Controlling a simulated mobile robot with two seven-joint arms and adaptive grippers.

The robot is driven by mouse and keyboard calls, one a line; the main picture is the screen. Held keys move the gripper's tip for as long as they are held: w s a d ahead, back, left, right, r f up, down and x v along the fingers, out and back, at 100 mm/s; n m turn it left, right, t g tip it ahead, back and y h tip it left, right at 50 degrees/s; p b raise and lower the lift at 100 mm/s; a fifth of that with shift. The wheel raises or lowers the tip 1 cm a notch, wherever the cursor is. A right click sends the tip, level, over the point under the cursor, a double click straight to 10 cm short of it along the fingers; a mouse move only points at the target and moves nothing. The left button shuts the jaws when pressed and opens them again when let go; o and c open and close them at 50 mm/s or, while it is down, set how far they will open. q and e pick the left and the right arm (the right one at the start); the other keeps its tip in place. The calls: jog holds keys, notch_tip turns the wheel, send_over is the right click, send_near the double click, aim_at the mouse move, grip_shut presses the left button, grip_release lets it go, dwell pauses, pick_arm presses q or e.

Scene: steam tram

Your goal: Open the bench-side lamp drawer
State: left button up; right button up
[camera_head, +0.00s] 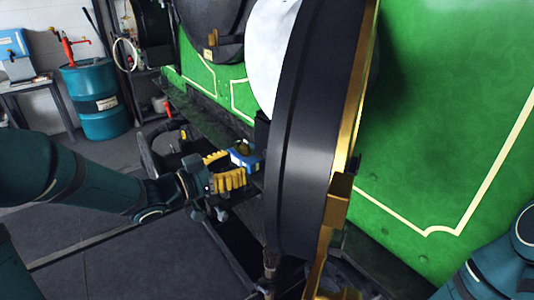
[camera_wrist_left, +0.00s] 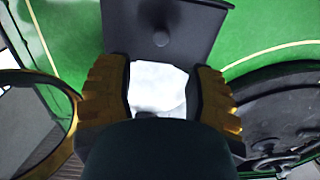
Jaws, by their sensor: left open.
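My left gripper (camera_head: 236,166) reaches in from the left in the head view, its yellow fingers spread beside the green body. In the left wrist view my left gripper (camera_wrist_left: 162,75) is open, with a pale white patch between its fingers and nothing clearly held. Beyond the fingertips is a dark grey panel with a round knob (camera_wrist_left: 161,38), which may be the lamp drawer front. I cannot tell whether it is shut. The drawer is not clear in the head view. My right arm shows at the lower right; its gripper is out of frame.
A small blue box (camera_head: 243,155) is by the fingers. A blue drum (camera_head: 100,100) and a table (camera_head: 35,85) stand at the back left.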

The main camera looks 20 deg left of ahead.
aim_at(265, 154)
pick_arm(q)
jog(key=x, duration=0.9)
jog(key=shift+w+d+b, duration=0.2)
jog(key=shift+w+b, duration=0.1)
grip_shut()
